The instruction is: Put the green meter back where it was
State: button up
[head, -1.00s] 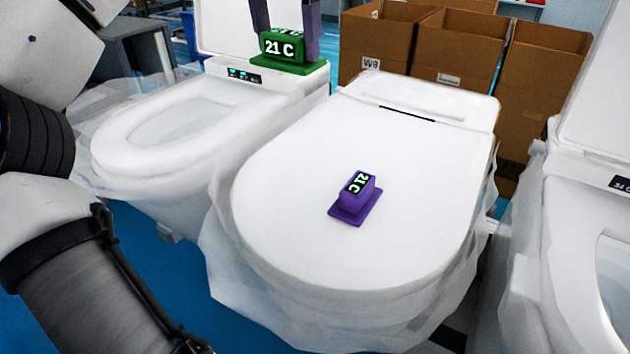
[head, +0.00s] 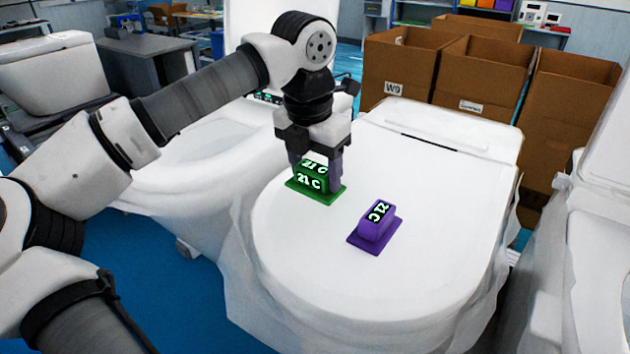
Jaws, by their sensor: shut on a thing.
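The green meter (head: 311,183) shows "21 C" on its top and front and has a flat green base. My gripper (head: 316,177) points down, shut on the green meter with one finger on each side. The meter is over the left part of the middle toilet's closed white lid (head: 330,255); I cannot tell whether its base touches the lid. A purple meter (head: 375,226), also reading "21 C", sits on the same lid, to the right and nearer, apart from the green one.
The left toilet (head: 205,150) stands open behind my arm, with its small display partly hidden. Open cardboard boxes (head: 480,75) stand behind the middle toilet. Another toilet (head: 590,255) is at the right edge. The lid's front and right are clear.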

aim_at(315, 184)
jog(key=shift+f, duration=1.6)
jog(key=shift+f, duration=0.1)
jog(key=shift+f, duration=0.15)
jog(key=o, duration=1.1)
jog(key=shift+o, duration=0.2)
jog(key=shift+r, duration=0.25)
